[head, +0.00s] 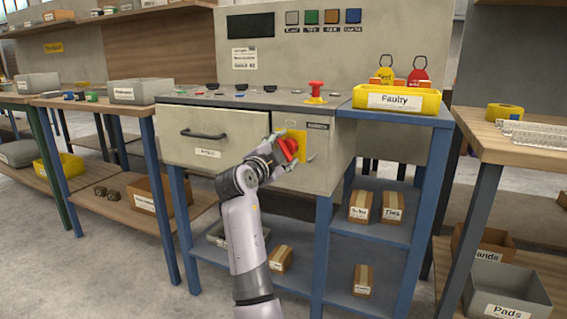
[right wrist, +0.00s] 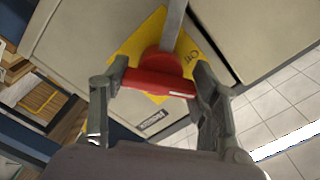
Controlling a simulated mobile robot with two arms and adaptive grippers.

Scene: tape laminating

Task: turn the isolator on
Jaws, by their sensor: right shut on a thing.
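The isolator is a red rotary handle (head: 289,147) on a yellow plate (head: 300,136), set in the front panel of the grey bench cabinet. My right gripper (head: 287,151) is shut on the red handle. In the right wrist view the handle's red bar (right wrist: 158,82) lies between the two fingers, with the yellow plate (right wrist: 130,45) behind it. In the head view the handle looks tilted against the panel. The gripper hides part of the handle and plate. My left gripper is not in view.
A drawer (head: 215,137) with a dark handle is left of the isolator. A red mushroom button (head: 316,92) stands on the console above. A yellow "Faulty" bin (head: 397,101) with red and yellow tags is at the right. Small boxes (head: 361,206) stand on the shelf below.

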